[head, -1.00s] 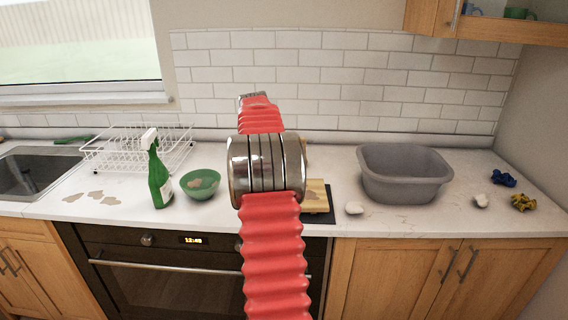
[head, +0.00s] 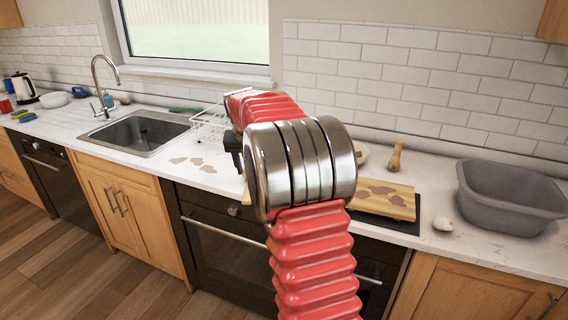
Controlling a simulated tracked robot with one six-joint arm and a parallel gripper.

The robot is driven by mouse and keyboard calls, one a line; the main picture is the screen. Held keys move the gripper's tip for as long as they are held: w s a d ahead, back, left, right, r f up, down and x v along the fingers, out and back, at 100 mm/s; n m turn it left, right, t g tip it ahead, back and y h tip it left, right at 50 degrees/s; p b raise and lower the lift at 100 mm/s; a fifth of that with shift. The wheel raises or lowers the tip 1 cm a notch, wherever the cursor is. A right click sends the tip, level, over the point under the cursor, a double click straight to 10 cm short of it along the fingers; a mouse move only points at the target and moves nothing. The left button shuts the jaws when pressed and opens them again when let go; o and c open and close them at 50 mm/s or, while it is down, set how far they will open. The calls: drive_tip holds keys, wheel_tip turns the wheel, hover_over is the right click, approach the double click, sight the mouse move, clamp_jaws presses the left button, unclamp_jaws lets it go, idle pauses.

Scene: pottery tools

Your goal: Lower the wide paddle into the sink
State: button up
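The sink (head: 147,134) is a dark metal basin set in the counter at the left in the head view, under the window. It looks empty. I cannot make out the wide paddle; it may be hidden behind my arm. My red arm with its steel joint fills the middle of the view. Only a small dark part shows at the joint's left side, and my gripper's fingers are hidden behind it, so I cannot tell what they hold.
A tall tap (head: 104,75) rises behind the sink. A white dish rack (head: 208,130) stands right of it. A stained wooden board (head: 385,200), a wooden tool (head: 396,156), a white lump (head: 442,224) and a grey tub (head: 508,197) are on the right. The counter by the sink is mostly clear.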

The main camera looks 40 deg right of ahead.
drive_tip(key=a+n+t+y, duration=0.1)
drive_tip(key=a+n, duration=0.4)
drive_tip(key=a, duration=2.5)
drive_tip(key=shift+w+r+y, duration=0.2)
drive_tip(key=shift+r+y, duration=0.1)
drive_tip(key=shift+w, duration=0.1)
